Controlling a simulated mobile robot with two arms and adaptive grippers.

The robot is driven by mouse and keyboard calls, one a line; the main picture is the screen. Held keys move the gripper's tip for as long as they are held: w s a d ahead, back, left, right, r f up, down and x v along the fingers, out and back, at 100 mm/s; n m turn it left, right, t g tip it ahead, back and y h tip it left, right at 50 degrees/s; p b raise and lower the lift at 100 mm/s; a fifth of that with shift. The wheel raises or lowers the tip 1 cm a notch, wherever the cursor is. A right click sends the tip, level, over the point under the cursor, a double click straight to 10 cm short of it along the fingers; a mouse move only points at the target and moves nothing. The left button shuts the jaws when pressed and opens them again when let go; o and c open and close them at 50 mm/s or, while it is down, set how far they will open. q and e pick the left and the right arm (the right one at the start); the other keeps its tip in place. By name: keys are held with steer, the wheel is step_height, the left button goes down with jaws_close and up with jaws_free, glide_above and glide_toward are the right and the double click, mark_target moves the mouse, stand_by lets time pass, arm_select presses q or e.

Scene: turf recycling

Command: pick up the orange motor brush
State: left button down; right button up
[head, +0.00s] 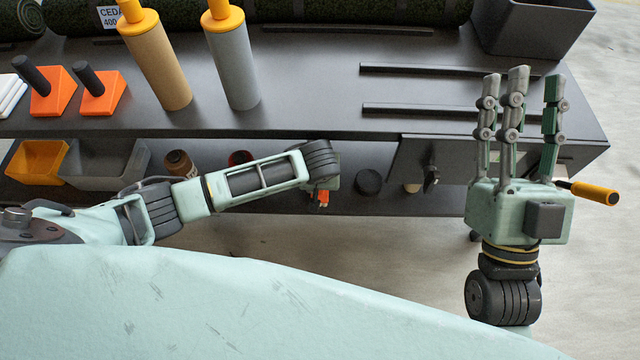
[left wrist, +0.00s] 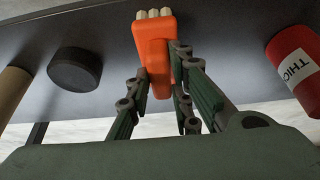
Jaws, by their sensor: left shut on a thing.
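The orange motor brush (left wrist: 153,42), a small orange body with several pale bristle tufts at its end, is in the left wrist view at top centre. The fingers of my left gripper (left wrist: 160,72) close around its lower part from both sides. In the head view a bit of the brush (head: 323,197) shows below my left wrist, at the lower shelf; the rest is hidden. I cannot tell whether it touches the shelf. My right gripper (head: 522,82) is at the right with its fingers spread, pointing up and empty.
The lower shelf holds a black puck (head: 368,181), a brown bottle (head: 180,163), an orange bin (head: 37,160) and a grey bin (head: 105,160). Tubes (head: 233,65) and orange hand tools (head: 101,93) stand on the table above.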

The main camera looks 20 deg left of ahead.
stand_by(0.4)
